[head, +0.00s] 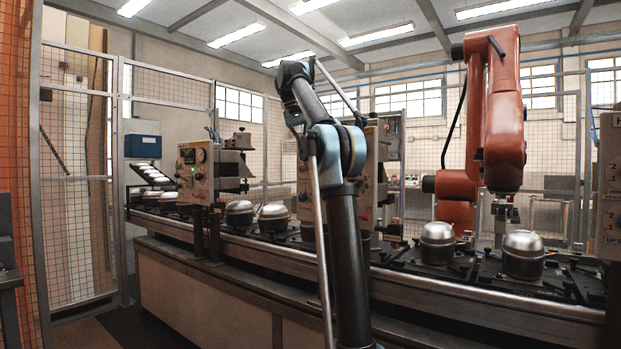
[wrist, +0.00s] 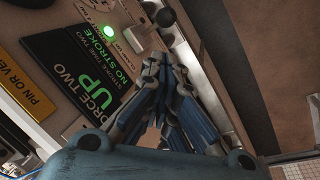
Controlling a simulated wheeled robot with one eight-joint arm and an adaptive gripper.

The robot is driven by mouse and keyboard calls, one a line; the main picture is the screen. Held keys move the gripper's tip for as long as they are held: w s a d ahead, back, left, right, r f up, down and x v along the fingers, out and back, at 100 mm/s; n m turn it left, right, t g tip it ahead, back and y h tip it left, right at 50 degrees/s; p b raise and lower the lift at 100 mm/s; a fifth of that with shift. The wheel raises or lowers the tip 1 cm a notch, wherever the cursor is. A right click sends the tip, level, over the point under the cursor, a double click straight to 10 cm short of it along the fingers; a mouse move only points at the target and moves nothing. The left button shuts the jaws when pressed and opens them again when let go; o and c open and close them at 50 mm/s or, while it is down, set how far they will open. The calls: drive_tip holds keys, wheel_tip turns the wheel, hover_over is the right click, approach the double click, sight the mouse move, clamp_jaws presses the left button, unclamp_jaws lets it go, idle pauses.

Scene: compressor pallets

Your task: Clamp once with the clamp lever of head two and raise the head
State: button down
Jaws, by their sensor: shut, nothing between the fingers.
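In the wrist view my gripper (wrist: 158,66) is shut and empty, its fingers together in front of the control panel of head two (wrist: 45,12). The panel carries a black display (wrist: 88,62) reading "FORCE TWO UP" and "STROKE TIME TWO NO STROKE". A green lamp (wrist: 110,32) is lit beside lettering that seems to say "CLAMP". A dark knob or lever part (wrist: 160,12) lies just beyond the fingertips; I cannot tell whether they touch it. In the head view my arm covers part of the middle machine head (head: 372,170), and my gripper is hidden.
A conveyor (head: 440,283) runs across the head view with several silver-topped compressors (head: 438,242) on black pallets. Another machine head (head: 196,172) stands at the left. A large orange robot arm (head: 505,110) hangs over the line at the right. Mesh fencing (head: 75,220) closes the left side.

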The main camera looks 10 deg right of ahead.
idle(0.3)
drive_tip(key=x, duration=1)
drive_tip(key=shift+s, duration=0.15)
idle(0.5)
